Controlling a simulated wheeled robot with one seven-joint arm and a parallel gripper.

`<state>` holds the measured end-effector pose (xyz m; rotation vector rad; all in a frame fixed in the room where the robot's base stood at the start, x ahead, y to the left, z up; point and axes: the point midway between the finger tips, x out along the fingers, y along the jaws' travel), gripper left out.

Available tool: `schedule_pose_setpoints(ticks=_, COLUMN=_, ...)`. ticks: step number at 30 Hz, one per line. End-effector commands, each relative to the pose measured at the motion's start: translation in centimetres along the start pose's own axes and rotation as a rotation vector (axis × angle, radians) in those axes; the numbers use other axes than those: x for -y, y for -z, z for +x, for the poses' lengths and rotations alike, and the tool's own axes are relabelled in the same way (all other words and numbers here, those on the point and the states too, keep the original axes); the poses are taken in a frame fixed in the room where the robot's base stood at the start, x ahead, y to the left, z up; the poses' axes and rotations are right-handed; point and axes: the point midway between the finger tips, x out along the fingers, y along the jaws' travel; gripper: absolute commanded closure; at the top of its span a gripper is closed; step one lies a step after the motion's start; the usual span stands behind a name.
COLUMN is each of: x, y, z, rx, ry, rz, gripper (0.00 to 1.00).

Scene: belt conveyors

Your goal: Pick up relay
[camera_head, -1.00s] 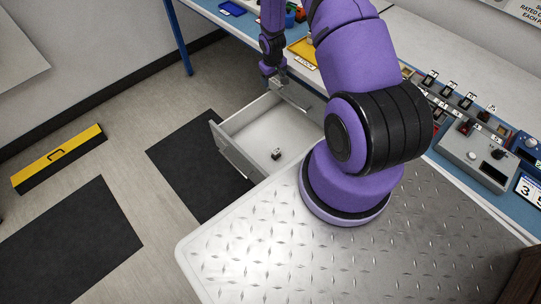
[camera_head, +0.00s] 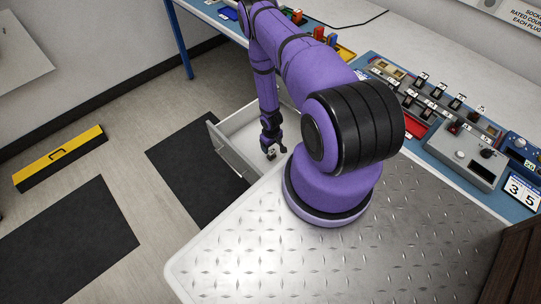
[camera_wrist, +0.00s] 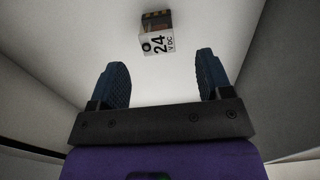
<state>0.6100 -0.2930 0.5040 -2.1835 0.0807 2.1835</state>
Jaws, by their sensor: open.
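The relay (camera_wrist: 157,36) is a small block with a white face marked "24 VDC" and a dark end with brownish contacts. In the wrist view it lies on the pale drawer floor at the top middle, ahead of the fingertips and between their lines. My gripper (camera_wrist: 161,75) is open and empty, its two blue ribbed fingers apart and not touching the relay. In the head view my gripper (camera_head: 274,150) is lowered into the open drawer (camera_head: 228,151). There the relay is mostly hidden by the gripper.
The drawer walls (camera_wrist: 55,50) rise close on both sides of the gripper. The workbench (camera_head: 350,20) above carries a panel of sockets and modules (camera_head: 430,95) and a grey control box (camera_head: 465,152).

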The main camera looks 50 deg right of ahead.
Motion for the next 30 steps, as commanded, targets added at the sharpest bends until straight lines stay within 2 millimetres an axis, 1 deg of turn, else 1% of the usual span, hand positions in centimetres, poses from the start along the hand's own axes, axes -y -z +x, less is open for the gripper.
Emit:
schedule_pose_setpoints(ticks=1, x=0.0, y=-0.1, z=0.8, rx=0.001, ry=0.001, rz=0.000, gripper=0.28)
schedule_pose_setpoints(ticks=3, x=0.0, y=-0.1, z=1.8, rx=0.000, ry=0.000, rz=-0.001, gripper=0.28)
schedule_pose_setpoints(ticks=6, x=0.0, y=0.0, z=2.6, rx=-0.001, ry=0.000, rz=0.000, gripper=0.28)
schedule_pose_setpoints(ticks=11, x=0.0, y=-0.1, z=3.4, rx=0.000, ry=0.000, rz=0.000, gripper=0.28)
schedule_pose_setpoints(ticks=13, x=-0.1, y=0.0, z=4.0, rx=0.000, ry=0.000, rz=0.001, gripper=0.28)
schedule_pose_setpoints(ticks=21, x=-0.2, y=-0.2, z=7.5, rx=0.000, ry=0.000, rz=0.001, gripper=0.28)
schedule_pose_setpoints(ticks=25, x=-0.3, y=-0.1, z=8.2, rx=-0.001, ry=0.000, rz=0.000, gripper=0.28)
schedule_pose_setpoints(ticks=30, x=-0.3, y=-0.1, z=8.3, rx=0.000, ry=0.000, rz=0.000, gripper=0.28)
